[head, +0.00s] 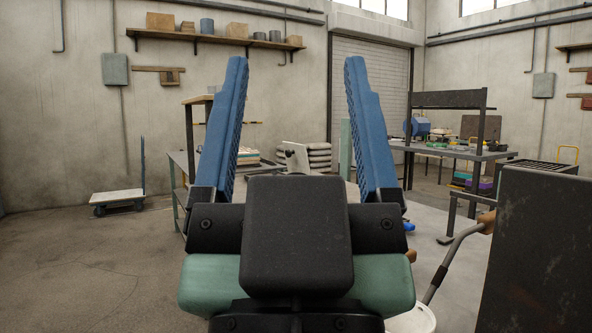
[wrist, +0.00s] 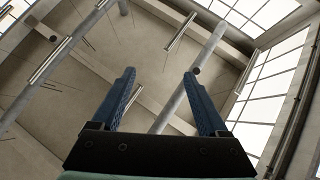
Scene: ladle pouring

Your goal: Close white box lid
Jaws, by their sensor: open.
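My gripper (head: 296,62) stands upright in the middle of the head view, with its two blue fingers wide apart and nothing between them. In the wrist view my gripper (wrist: 159,74) is also open and points at the ceiling. A small tilted white panel (head: 299,158) shows in the head view, low between the fingers and behind them. It may be the raised lid of the white box, but I cannot tell for sure. Its lower part and any box under it are hidden by my gripper. The wrist view shows no box or lid.
A white round container (head: 412,321) with a long grey handle (head: 452,262) stands at the lower right, beside a dark cabinet (head: 540,250). A workbench (head: 455,152) stands at the back right. A flat cart (head: 118,197) is at the left. The left floor is mostly clear.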

